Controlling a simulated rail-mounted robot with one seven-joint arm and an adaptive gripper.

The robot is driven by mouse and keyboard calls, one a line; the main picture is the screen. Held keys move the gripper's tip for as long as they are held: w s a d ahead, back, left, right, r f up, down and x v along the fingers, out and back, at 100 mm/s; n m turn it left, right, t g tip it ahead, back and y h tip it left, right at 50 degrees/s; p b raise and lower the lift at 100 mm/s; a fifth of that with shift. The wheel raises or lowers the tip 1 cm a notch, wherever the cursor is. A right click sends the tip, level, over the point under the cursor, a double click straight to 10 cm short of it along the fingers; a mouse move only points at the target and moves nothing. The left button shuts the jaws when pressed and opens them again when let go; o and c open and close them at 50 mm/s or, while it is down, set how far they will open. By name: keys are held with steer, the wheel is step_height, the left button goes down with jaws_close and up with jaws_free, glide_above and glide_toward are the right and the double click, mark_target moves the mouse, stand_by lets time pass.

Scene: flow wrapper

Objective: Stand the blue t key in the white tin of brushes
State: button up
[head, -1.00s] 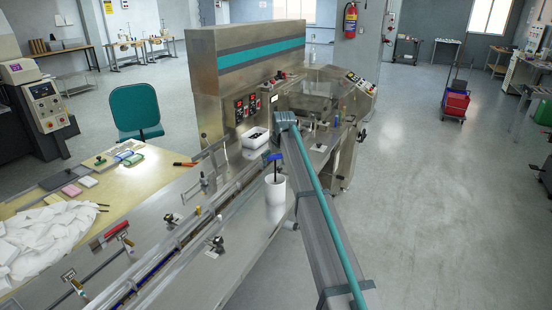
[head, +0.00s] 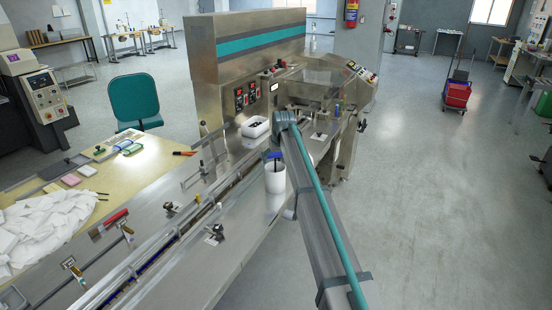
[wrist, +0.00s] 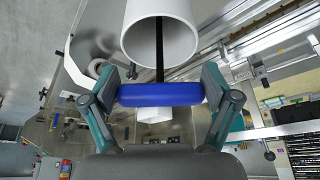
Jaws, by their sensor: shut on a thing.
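The blue T key (wrist: 160,94) has a blue crossbar handle and a thin black shaft. My gripper (wrist: 161,95) is shut on the handle, with one teal finger at each end. The white tin (wrist: 178,42) is a round, open-topped cylinder, and the shaft runs into its mouth in the wrist view. In the head view the T key (head: 274,155) is upright, its handle just above the rim of the tin (head: 275,181). The shaft's lower end is hidden inside the tin, and I cannot make out any brushes. My arm hides the gripper in the head view.
The tin stands on the steel machine bed, beside the long guide rails (head: 190,228). A table with white cloth (head: 45,225) is at the left. Open floor lies to the right.

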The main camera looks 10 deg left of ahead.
steer(key=o, duration=0.9)
steer(key=shift+o, duration=0.2)
steer(key=v, duration=1.2)
steer(key=shift+s, duration=0.1)
